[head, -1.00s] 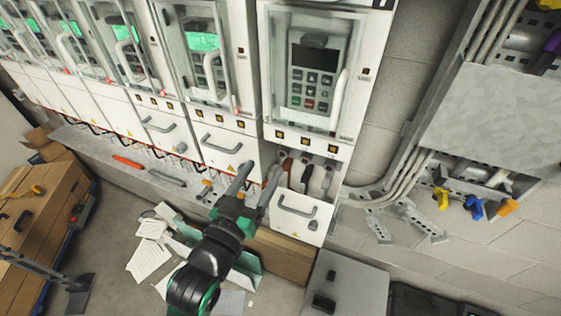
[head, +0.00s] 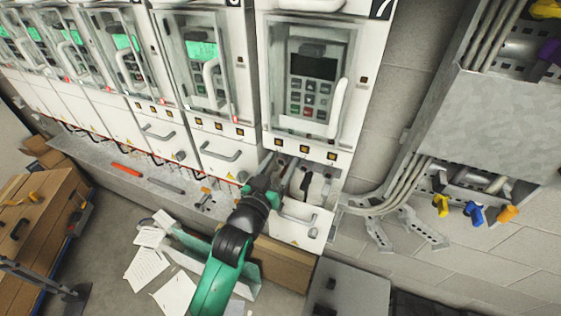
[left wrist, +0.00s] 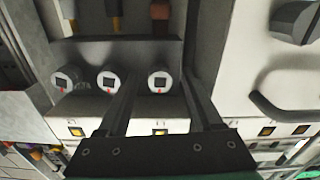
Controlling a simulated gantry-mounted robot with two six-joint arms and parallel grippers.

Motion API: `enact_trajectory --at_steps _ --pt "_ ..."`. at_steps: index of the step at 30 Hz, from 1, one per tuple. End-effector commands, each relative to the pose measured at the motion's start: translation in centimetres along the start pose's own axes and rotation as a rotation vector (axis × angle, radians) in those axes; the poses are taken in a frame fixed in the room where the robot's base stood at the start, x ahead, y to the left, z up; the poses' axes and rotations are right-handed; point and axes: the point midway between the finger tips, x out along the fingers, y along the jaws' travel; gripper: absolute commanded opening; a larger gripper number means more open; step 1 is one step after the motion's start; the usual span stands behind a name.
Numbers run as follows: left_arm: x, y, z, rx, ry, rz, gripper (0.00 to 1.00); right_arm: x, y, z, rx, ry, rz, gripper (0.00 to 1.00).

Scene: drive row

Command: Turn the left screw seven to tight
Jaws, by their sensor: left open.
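The cabinet marked seven (head: 363,110) has an open terminal bay (head: 322,180) below its door. In the left wrist view, which looks upside down, three round white screws with dark square sockets and red marks stand in a row. The left screw (left wrist: 162,82), by the brown cable end (left wrist: 160,10), is at the picture's right; the middle screw (left wrist: 110,82) and right screw (left wrist: 66,80) are beside it. My left gripper (head: 281,164) is open at the bay, its fingers on either side of the left screw. I cannot tell whether they touch it. My right gripper is not in view.
A handled lower cover (head: 296,222) sits below the bay. Closed cabinets continue left above a grey ledge (head: 90,155) holding a red tool (head: 126,169). A conduit box (head: 490,125) is at right. Papers (head: 150,262) and a carton (head: 285,262) lie below.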

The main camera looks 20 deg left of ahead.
Motion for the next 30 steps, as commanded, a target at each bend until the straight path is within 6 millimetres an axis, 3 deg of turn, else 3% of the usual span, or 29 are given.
enact_trajectory --at_steps 9,20,30 --pt "0.35 -0.02 -0.02 0.000 0.000 0.000 0.67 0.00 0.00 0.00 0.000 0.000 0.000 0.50" --pt "0.32 -0.02 -0.01 0.000 0.000 0.000 0.02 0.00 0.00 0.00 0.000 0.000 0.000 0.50" --pt "0.32 -0.01 -0.02 0.013 0.000 0.000 0.00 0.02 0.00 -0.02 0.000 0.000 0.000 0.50"
